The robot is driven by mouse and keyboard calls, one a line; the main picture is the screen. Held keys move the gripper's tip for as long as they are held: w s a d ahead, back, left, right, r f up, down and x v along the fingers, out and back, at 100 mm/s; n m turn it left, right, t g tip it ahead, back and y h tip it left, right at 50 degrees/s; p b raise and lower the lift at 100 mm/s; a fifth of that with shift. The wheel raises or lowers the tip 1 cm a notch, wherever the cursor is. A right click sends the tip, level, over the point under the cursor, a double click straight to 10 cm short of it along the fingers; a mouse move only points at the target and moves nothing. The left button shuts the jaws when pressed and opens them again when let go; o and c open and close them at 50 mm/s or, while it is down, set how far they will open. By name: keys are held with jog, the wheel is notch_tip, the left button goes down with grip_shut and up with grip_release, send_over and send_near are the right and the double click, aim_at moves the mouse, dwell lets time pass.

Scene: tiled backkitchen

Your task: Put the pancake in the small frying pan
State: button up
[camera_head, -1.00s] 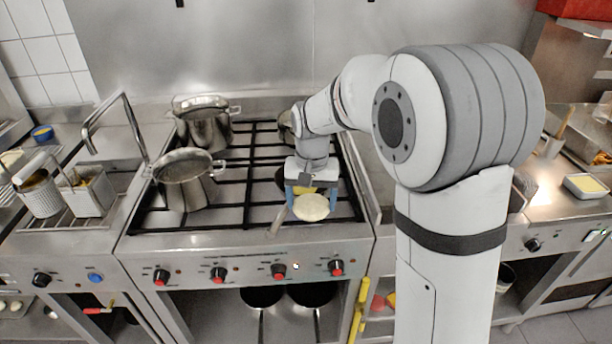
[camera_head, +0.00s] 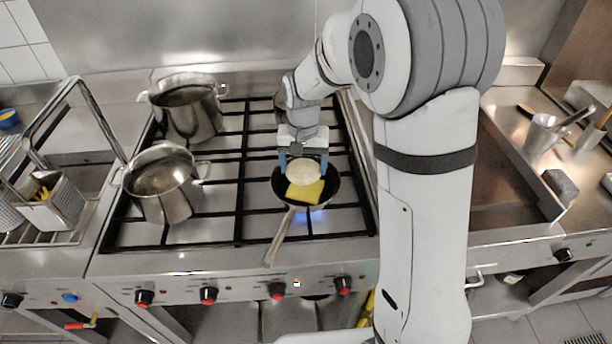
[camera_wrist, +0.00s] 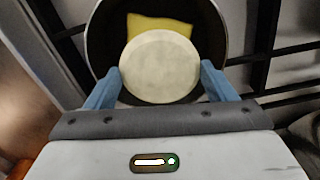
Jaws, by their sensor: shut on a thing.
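The pancake (camera_head: 303,173) is a pale round disc held between the blue fingers of my gripper (camera_head: 303,165). My gripper is shut on it, and the wrist view also shows the pancake (camera_wrist: 160,66) between the fingertips (camera_wrist: 160,78). The small frying pan (camera_head: 333,187) is dark and sits on the front right of the stove, its handle pointing toward the front edge. The pancake is over the pan; I cannot tell whether it touches the pan. A yellow square piece (camera_head: 305,194) lies in the pan, partly covered by the pancake in the wrist view (camera_wrist: 158,24).
A blue flame (camera_head: 318,216) burns under the pan. Two steel pots, one at the back (camera_head: 188,112) and one in front (camera_head: 162,185), stand on the left of the stove (camera_head: 222,228). A basket rack (camera_head: 62,208) with a tall handle stands farther left.

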aim_at(305, 188)
jog(key=shift+w+d+f, duration=0.15)
jog(key=shift+f, duration=0.8)
jog(key=shift+d+f, duration=0.1)
jog(key=shift+f, duration=1.65)
jog(key=shift+f, duration=0.25)
jog(key=o, duration=1)
jog(key=shift+r, duration=0.1)
